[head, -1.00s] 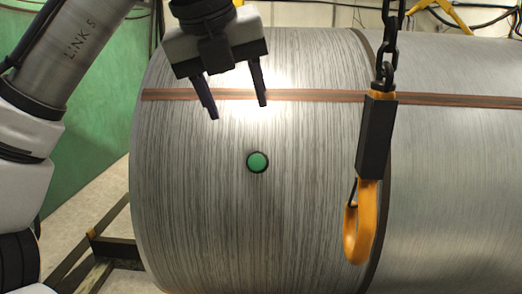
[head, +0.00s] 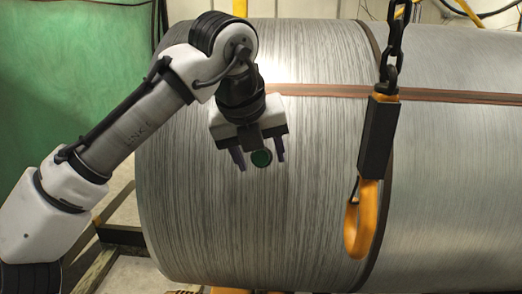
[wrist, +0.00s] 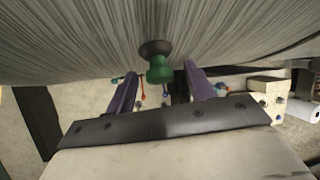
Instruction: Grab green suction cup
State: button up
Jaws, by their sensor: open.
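The green suction cup (head: 261,158) sticks to the curved side of a large grey metal cylinder (head: 200,225). In the wrist view the suction cup (wrist: 159,70) shows a green knob on a dark base against the cylinder's surface. My gripper (head: 262,164) is open, with its two dark fingers pointing down in the head view, one on each side of the cup. In the wrist view the fingers of my gripper (wrist: 158,80) stand left and right of the green knob, and neither visibly touches it. Nothing is held.
A hook with an orange end (head: 361,225) hangs from a dark chain (head: 393,50) in front of the cylinder, right of my gripper. A brown strap (head: 320,90) runs across the cylinder. A green panel (head: 70,70) stands at the left. Bare cylinder surface lies below the cup.

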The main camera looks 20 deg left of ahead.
jog(key=shift+w+f, duration=0.15)
jog(key=shift+f, duration=0.25)
jog(key=shift+c, duration=0.4)
jog(key=c, duration=1)
jog(key=shift+o, duration=0.2)
jog(key=shift+r, duration=0.15)
